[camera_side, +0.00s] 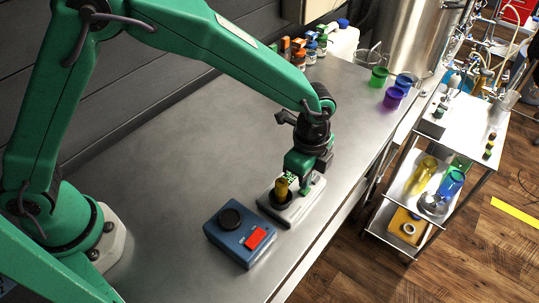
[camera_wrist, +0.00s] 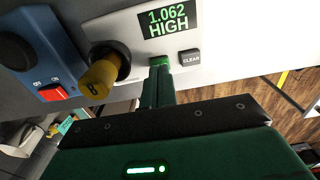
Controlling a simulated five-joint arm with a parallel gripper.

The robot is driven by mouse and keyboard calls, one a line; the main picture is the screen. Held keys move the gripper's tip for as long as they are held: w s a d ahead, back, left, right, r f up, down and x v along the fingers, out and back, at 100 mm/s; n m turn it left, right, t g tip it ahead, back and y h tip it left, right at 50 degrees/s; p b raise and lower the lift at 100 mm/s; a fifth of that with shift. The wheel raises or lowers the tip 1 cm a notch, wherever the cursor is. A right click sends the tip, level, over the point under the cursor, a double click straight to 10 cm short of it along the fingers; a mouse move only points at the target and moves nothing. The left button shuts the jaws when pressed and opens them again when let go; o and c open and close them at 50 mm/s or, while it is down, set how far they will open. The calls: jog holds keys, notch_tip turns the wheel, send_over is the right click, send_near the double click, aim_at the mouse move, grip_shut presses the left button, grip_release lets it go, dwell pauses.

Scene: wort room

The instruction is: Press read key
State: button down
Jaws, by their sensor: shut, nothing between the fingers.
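A pale meter (camera_side: 295,212) stands on the steel bench; it also shows in the wrist view (camera_wrist: 215,20). Its display (camera_wrist: 168,22) reads "1.062 HIGH" in green. A dark key marked CLEAR (camera_wrist: 190,57) is right of my fingers. A yellow vial (camera_wrist: 100,78) stands in the meter's black round well (camera_wrist: 122,58), left of my fingers. My gripper (camera_wrist: 160,63) is shut and empty, its fingertips at the meter's face below the display. A bright green patch shows at the tips; I cannot tell whether it is a key. No label reading READ is visible.
A blue box (camera_side: 228,242) with a black round top and red switch (camera_side: 255,238) sits left of the meter. Small bottles (camera_side: 310,45) and coloured cups (camera_side: 393,97) stand farther back. A loaded cart (camera_side: 460,135) is right of the bench. The bench's left middle is clear.

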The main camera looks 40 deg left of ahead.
notch_tip(320, 180, up, 12)
jog(key=shift+w, duration=0.15)
dwell(0.3)
jog(key=shift+d+f, duration=0.1)
dwell(0.3)
jog(key=s+a+r+n+t+h, duration=0.1)
jog(key=s+a+r+n, duration=0.3)
jog(key=a, duration=0.5)
jog(key=s+a+r+n+t, duration=0.1)
jog(key=a+r+n+t, duration=0.1)
jog(key=a+r+n, duration=0.45)
jog(key=s+a+f+n+t+y, duration=0.1)
jog(key=s+a+f+n+t, duration=0.1)
jog(key=s+a+n, duration=0.5)
jog(key=shift+s+a+f+t, duration=0.15)
jog(key=shift+s+a+t, duration=0.15)
jog(key=shift+s+a, duration=2.75)
